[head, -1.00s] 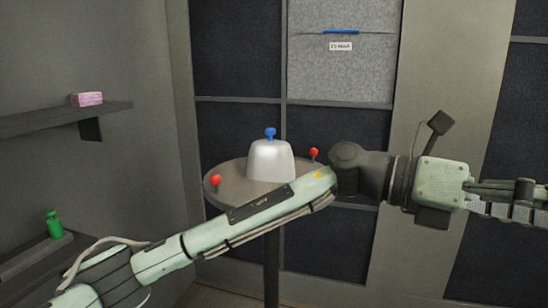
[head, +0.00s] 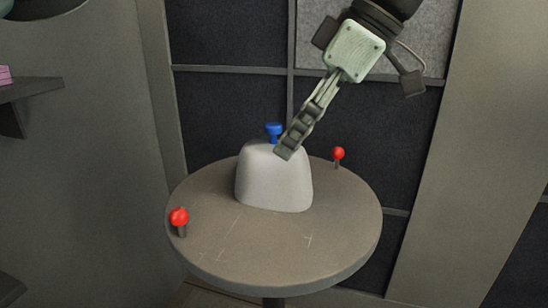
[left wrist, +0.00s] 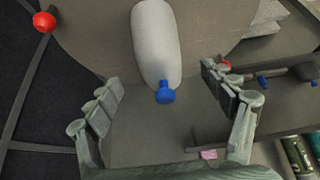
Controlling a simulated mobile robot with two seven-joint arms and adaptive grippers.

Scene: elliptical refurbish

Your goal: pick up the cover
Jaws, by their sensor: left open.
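The cover is a whitish dome (head: 272,180) with a blue knob (head: 273,130) on top. It stands upright on a round brown table (head: 235,245). My left gripper (head: 286,150) comes down from the upper right, seen edge-on, and its fingers overlap the cover's upper right side beside the knob. In the left wrist view the two fingers are spread apart, with the blue knob (left wrist: 165,92) in the gap between them and the cover (left wrist: 155,42) beyond. The gripper holds nothing; contact with the cover cannot be told. My right gripper is not in view.
Two red balls on short posts stand on the table's rim, one at the left (head: 179,217) and one at the back right (head: 338,154). A wall shelf (head: 30,90) juts in at the left. The table's front is clear.

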